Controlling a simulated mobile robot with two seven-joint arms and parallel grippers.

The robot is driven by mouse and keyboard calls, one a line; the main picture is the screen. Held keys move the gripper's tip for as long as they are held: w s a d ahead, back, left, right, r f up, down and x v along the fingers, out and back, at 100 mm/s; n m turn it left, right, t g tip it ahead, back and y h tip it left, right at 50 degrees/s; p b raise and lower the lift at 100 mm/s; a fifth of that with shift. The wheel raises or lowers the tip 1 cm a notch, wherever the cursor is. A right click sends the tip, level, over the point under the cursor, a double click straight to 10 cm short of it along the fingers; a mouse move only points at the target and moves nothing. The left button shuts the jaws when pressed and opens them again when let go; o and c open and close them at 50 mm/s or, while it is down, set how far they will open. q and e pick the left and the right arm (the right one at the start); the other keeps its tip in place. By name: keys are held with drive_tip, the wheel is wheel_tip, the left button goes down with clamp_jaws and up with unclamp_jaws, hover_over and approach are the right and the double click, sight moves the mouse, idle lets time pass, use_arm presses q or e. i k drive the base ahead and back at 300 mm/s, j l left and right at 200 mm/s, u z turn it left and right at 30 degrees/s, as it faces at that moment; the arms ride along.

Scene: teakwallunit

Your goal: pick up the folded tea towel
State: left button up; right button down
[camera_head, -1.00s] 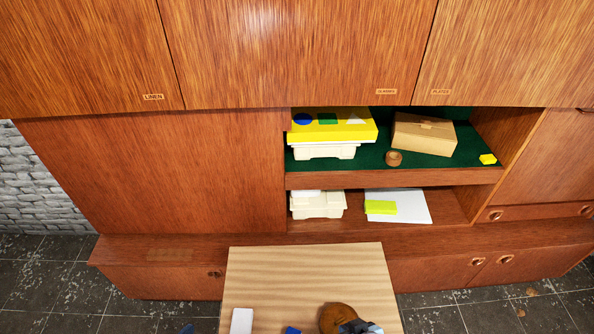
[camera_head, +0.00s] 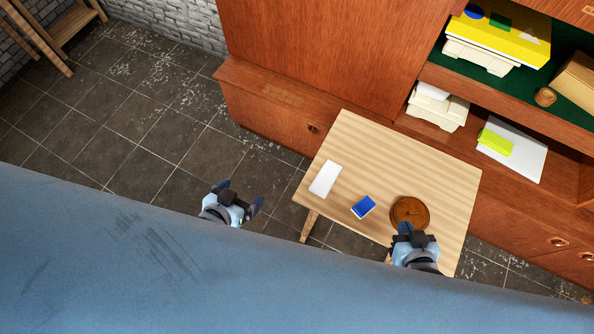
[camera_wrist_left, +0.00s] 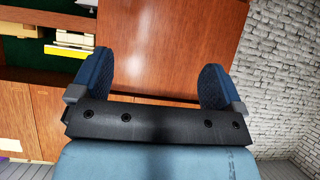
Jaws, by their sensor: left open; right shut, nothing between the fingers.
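A flat white rectangle (camera_head: 325,179), which looks like the folded tea towel, lies near the left edge of the small wooden table (camera_head: 440,178). My left gripper (camera_head: 238,196) is open and empty, left of the table over the floor and apart from the white rectangle. In the left wrist view its two blue fingers (camera_wrist_left: 157,80) are wide apart with nothing between them. My right gripper (camera_head: 414,230) is shut and empty at the near side of the table, just in front of a round brown wooden object (camera_head: 409,211).
A blue block-like item (camera_head: 363,207) lies between the white rectangle and the round object. The wall unit (camera_head: 300,60) stands behind the table. Its shelves hold white containers (camera_head: 437,108), a yellow box (camera_head: 498,32) and papers (camera_head: 522,150).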

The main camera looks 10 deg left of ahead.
sight(325, 179)
drive_tip(key=z, duration=1.1)
drive_tip(key=u, duration=0.45)
drive_tip(key=l+u, duration=0.1)
drive_tip(key=u, duration=1.8)
drive_tip(key=k+u, duration=0.1)
drive_tip(key=u, duration=0.4)
drive_tip(key=k+l, duration=0.4)
drive_tip(key=k, duration=0.15)
